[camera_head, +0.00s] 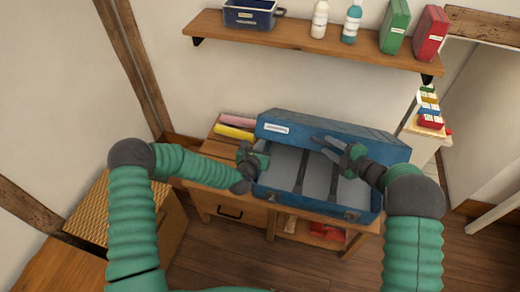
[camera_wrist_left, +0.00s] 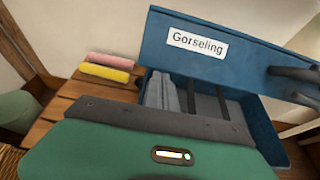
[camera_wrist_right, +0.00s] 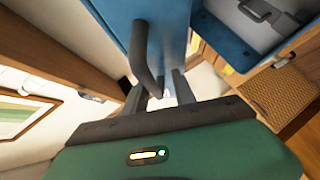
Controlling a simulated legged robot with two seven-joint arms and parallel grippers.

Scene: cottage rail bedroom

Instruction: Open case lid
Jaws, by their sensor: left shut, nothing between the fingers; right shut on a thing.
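The blue case (camera_head: 330,208) stands on a wooden desk with its lid (camera_head: 345,132) raised and tilted at the back. Its grey inside with dark straps shows. The lid bears a white "Gorseling" label (camera_wrist_left: 197,44). My right gripper (camera_head: 345,155) is at the lid, shut on its dark handle (camera_wrist_right: 143,60); the exact grip is partly hidden in the right wrist view. My left gripper (camera_head: 256,160) is shut and empty at the case's left end; its fingers (camera_wrist_left: 162,92) show in front of the open inside. I cannot tell whether they touch the case.
Pink and yellow rolls (camera_head: 234,132) lie on the desk left of the case. A wall shelf (camera_head: 300,38) above holds a blue bin, bottles and two boxes. A woven-topped box (camera_head: 95,210) stands at the left. A colourful stack (camera_head: 429,107) stands at the right.

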